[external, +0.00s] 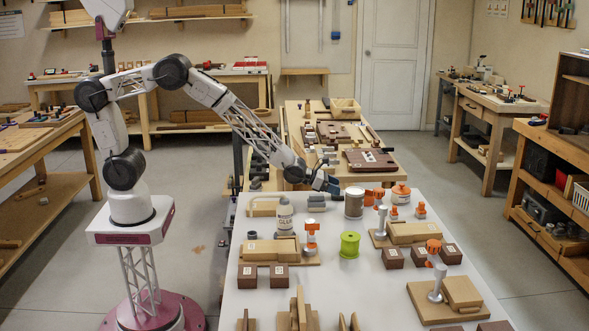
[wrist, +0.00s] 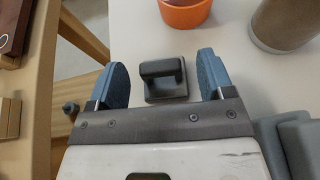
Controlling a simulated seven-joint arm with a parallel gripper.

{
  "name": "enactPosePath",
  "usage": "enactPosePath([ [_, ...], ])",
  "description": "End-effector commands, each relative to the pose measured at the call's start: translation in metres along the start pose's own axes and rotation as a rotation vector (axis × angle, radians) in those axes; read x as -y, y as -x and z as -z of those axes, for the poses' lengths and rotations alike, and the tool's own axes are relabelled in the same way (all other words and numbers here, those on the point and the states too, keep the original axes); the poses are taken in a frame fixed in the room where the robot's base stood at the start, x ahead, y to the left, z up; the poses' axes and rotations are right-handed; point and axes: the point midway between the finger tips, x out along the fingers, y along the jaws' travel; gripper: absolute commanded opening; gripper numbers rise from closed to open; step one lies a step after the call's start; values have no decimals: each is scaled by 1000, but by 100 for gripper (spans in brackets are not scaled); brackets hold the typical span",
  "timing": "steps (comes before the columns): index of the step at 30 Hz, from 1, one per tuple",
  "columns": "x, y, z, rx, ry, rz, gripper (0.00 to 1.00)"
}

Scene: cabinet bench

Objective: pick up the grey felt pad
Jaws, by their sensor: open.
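A dark grey block with a raised handle on a square base, which I take to be the grey felt pad (wrist: 165,80), sits on the white table in the wrist view. My gripper (wrist: 165,78) is open, with one blue finger to each side of the pad. Gaps show between the pad and both fingers. The pad cannot be made out there, near or behind the gripper.
A brown-grey can (external: 354,204) and an orange pot (external: 400,194) stand right of the gripper. A grey piece (wrist: 294,140) lies close by at the lower right of the wrist view. The table edge lies just beyond the gripper.

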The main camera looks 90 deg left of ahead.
Motion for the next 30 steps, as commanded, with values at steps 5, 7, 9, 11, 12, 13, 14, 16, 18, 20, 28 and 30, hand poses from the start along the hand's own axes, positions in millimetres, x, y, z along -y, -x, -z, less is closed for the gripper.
enactPosePath([
  [5, 0, 0, 0, 0, 0, 0, 74],
  [7, 0, 0, 0, 0, 0, 0, 74],
  [9, 0, 0, 0, 0, 0, 0, 74],
  [11, 0, 0, 0, 0, 0, 0, 68],
  [12, 0, 0, 0, 0, 0, 0, 62],
  [13, 0, 0, 0, 0, 0, 0, 58],
  [14, 0, 0, 0, 0, 0, 0, 53],
  [16, 0, 0, 0, 0, 0, 0, 42],
  [18, 0, 0, 0, 0, 0, 0, 32],
  [20, 0, 0, 0, 0, 0, 0, 22],
  [28, 0, 0, 0, 0, 0, 0, 21],
  [30, 0, 1, -2, 0, 0, 0, 21],
])
